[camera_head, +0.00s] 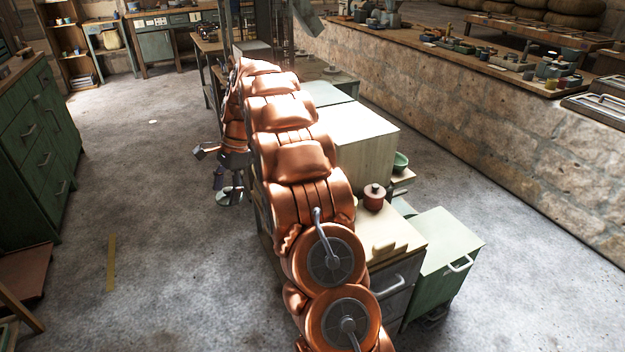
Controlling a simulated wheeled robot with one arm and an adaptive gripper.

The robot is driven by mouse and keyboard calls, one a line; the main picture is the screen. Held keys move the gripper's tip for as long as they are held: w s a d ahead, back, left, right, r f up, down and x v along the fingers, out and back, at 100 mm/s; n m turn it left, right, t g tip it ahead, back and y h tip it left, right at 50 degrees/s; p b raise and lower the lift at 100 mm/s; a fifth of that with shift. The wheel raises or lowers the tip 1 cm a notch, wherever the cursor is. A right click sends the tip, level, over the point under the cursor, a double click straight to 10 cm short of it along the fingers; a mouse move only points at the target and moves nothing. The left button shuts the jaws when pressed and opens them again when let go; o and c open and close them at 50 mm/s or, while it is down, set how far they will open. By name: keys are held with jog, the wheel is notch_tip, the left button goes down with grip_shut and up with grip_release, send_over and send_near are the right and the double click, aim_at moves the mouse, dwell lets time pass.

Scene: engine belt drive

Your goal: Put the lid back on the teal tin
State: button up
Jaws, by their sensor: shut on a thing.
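My gripper (228,185) hangs from the end of my copper arm, left of the arm's main run and above the grey floor. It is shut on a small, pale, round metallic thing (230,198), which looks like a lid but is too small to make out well. I cannot make out a teal tin for certain. A green bowl-like vessel (401,162) stands right of the pale cabinet, partly hidden by it. My arm hides part of the furniture behind it.
A brown lidded pot (374,198) stands on a pale-topped cabinet (408,236) right of my arm. A green drawer unit (445,262) stands beside it. Green drawers (38,135) line the left. The floor between them is mostly open. A stone ledge (480,130) bears several small items.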

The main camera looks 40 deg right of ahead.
jog(key=s+d+f+m+t+h+p, duration=0.1)
jog(key=s+d+f+m+t+p, duration=0.1)
jog(key=s+d+m, duration=0.6)
jog(key=s+d+f+m+t+h+p, duration=0.15)
jog(key=s+d+m, duration=0.25)
jog(key=d, duration=0.9)
jog(key=shift+y, duration=0.25)
jog(key=shift+a+f+b, duration=0.1)
jog(key=shift+f+b, duration=1.35)
jog(key=shift+f, duration=1.6)
jog(key=shift+p, duration=0.95)
jog(key=shift+f+p, duration=0.1)
jog(key=shift+p, duration=0.9)
jog(key=o, duration=0.8)
